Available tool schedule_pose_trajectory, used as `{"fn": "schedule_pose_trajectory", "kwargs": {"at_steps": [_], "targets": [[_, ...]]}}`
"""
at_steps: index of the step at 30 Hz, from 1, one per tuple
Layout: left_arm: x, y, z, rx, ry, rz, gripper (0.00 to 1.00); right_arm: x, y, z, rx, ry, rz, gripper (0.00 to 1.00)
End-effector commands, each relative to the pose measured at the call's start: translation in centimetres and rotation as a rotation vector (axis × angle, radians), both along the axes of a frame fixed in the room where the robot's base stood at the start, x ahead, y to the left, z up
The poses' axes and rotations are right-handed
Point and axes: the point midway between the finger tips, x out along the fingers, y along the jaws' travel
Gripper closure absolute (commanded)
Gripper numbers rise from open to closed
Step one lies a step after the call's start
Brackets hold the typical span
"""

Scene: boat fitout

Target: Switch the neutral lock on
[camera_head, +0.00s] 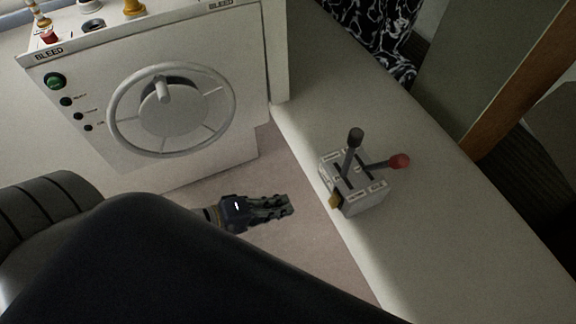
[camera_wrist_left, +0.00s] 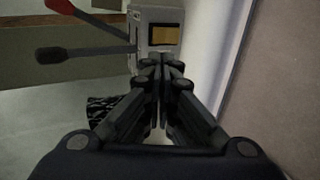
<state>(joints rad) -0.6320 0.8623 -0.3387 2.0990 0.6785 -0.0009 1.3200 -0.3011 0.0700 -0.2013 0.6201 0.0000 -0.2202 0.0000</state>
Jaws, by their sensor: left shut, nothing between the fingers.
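A grey control box (camera_head: 360,205) stands on the pale ledge, with a black-knobbed lever (camera_head: 355,138) and a red-knobbed lever (camera_head: 398,161) rising from its top. A small yellow switch part (camera_head: 334,201) sits on its side facing my gripper. In the left wrist view this appears as a yellow panel (camera_wrist_left: 164,38) in a dark frame on the box (camera_wrist_left: 150,14), straight beyond my fingertips. I cannot read a neutral lock label or its position. My left gripper (camera_head: 290,204) is shut and empty, pointing at that side with a gap in the head view. My right gripper is out of view.
The pale ledge (camera_head: 440,215) runs diagonally under the box. A white cabinet (camera_head: 225,115) with a large handwheel (camera_head: 112,130) and several buttons stands at left. A patterned black-and-white cloth (camera_head: 375,30) lies behind. The floor (camera_head: 290,250) around my left gripper is clear.

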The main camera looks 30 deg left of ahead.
Motion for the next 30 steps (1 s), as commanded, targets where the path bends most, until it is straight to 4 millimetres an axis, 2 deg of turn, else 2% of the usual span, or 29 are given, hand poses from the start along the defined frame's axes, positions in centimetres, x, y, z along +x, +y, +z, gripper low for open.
{"fn": "schedule_pose_trajectory", "kwargs": {"at_steps": [6,18,23,30], "targets": [[-0.4,0.0,-0.9,0.042,0.055,0.003,1.00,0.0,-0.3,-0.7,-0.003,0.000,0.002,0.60],[-0.3,0.0,-1.0,0.047,0.060,0.003,1.00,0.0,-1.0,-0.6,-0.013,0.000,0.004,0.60],[0.6,-0.6,-1.5,0.046,0.058,0.004,1.00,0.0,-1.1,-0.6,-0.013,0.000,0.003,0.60],[3.1,-2.6,-3.1,0.046,0.057,0.004,1.00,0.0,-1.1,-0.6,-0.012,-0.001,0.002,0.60]]}}
